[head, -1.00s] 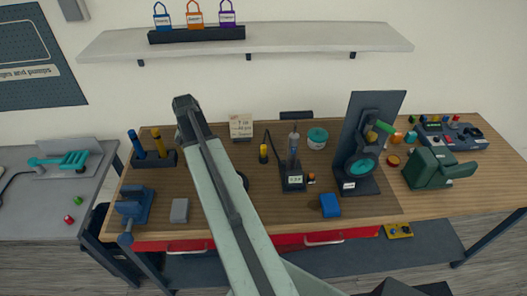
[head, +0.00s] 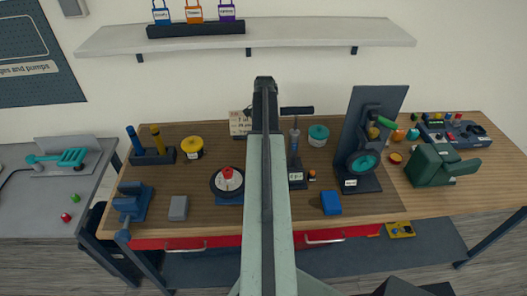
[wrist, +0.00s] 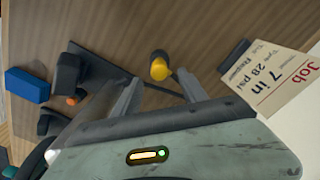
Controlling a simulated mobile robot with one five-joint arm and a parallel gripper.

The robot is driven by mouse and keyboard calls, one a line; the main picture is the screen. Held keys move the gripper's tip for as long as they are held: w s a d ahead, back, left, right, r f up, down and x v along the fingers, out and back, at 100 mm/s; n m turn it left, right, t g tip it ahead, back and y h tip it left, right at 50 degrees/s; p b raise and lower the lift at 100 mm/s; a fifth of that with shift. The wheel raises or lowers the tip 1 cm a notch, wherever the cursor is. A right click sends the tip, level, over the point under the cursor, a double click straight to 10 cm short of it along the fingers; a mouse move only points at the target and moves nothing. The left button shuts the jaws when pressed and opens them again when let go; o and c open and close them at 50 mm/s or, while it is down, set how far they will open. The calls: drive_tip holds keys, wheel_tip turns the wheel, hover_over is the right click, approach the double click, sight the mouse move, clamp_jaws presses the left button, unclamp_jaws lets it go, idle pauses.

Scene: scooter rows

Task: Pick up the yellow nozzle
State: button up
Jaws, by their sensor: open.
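The yellow nozzle (wrist: 160,67), a small yellow piece with a black end, is on the wooden bench in the wrist view. My gripper (wrist: 157,80) is open, with its two grey fingers pointing toward the nozzle. The nozzle appears just beyond the fingertips, roughly between them, and nothing is held. In the head view my arm hides the nozzle.
A job card (wrist: 275,80) stands close to the nozzle. A blue block (head: 331,203), a teal round container (head: 318,135), a yellow disc (head: 192,146) and a red-topped round device (head: 229,180) are around. A tall dark stand (head: 367,145) rises at right.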

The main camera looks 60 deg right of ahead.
drive_tip(key=f+b, duration=0.4)
drive_tip(key=f, duration=0.1)
drive_tip(key=shift+a+f+b, duration=0.15)
drive_tip(key=shift+a+b, duration=0.15)
drive_tip(key=shift+b, duration=0.1)
drive_tip(key=shift+r, duration=0.2)
clamp_jaws()
drive_tip(key=shift+r+p, duration=0.15)
drive_tip(key=shift+p, duration=0.2)
